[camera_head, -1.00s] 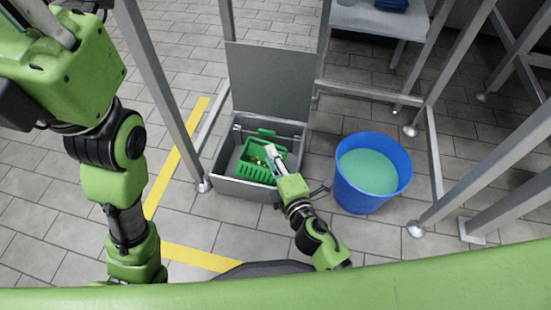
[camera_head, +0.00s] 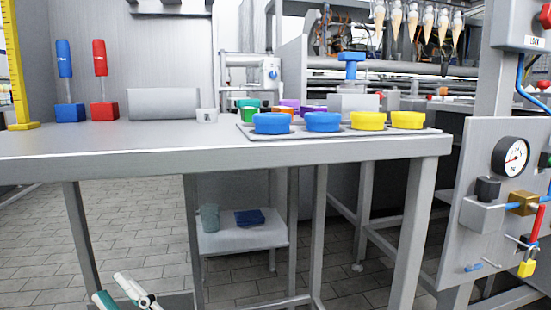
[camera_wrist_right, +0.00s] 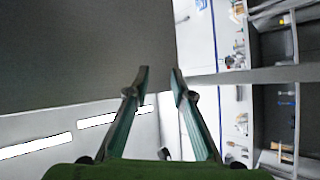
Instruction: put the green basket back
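The green basket is not in view in either current picture. The grey box that held the basket earlier is not clearly visible now.
A grey table (camera_head: 200,152) spans the head view, with a tray (camera_head: 432,131) of blue and yellow round pieces. A blue-handled (camera_head: 64,60) and a red-handled (camera_head: 100,60) tool stand at left. A gauge panel (camera_head: 490,220) is at right. A low shelf (camera_head: 240,238) stands below.

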